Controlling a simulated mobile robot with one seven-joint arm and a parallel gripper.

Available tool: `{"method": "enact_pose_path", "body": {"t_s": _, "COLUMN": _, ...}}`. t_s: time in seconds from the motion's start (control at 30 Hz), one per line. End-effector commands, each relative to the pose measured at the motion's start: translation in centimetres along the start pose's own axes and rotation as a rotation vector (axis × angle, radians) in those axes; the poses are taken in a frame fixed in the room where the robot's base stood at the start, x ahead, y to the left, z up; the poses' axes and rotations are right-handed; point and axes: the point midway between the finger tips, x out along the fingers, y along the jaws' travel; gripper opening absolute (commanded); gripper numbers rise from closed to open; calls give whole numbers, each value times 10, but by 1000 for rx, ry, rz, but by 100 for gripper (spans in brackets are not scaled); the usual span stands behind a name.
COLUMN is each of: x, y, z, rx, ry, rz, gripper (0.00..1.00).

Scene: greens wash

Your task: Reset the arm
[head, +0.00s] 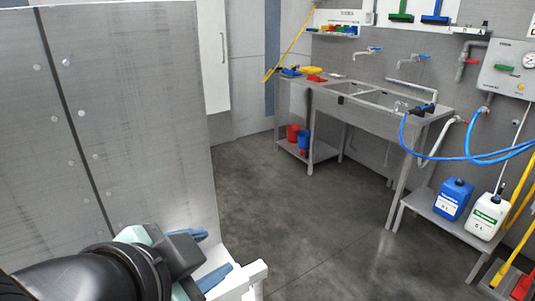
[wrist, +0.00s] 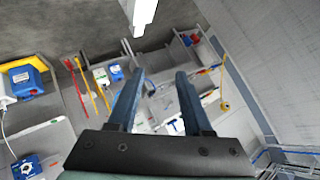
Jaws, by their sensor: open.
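My gripper (head: 212,256) is at the lower left of the head view, in front of a grey panel. Its two blue fingers are spread apart with nothing between them. In the wrist view my gripper (wrist: 160,80) also shows open and empty, with the fingers apart. My dark arm reaches in from the bottom left corner of the head view.
A grey panel (head: 135,120) stands close on the left. A steel sink bench (head: 370,115) runs along the back wall. A blue jug (head: 453,199) and a white jug (head: 489,217) stand on a low shelf at right. The middle floor (head: 290,210) is clear.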

Motion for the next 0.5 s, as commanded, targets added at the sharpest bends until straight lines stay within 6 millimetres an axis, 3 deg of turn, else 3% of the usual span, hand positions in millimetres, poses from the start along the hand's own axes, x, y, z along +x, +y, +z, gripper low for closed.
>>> {"method": "enact_pose_path", "body": {"t_s": 0.03, "x": 0, "y": -10, "z": -36, "rx": -22, "ry": 102, "rz": -63, "gripper": 50}}
{"method": "enact_pose_path", "body": {"t_s": 0.2, "x": -26, "y": -48, "z": -130, "rx": -149, "ry": 434, "rz": -284, "gripper": 50}}
{"method": "enact_pose_path", "body": {"t_s": 0.3, "x": -53, "y": -65, "z": -172, "rx": -233, "ry": 625, "rz": -393, "gripper": 50}}
{"method": "enact_pose_path", "body": {"t_s": 0.5, "x": -117, "y": -87, "z": -221, "rx": -401, "ry": 968, "rz": -578, "gripper": 50}}
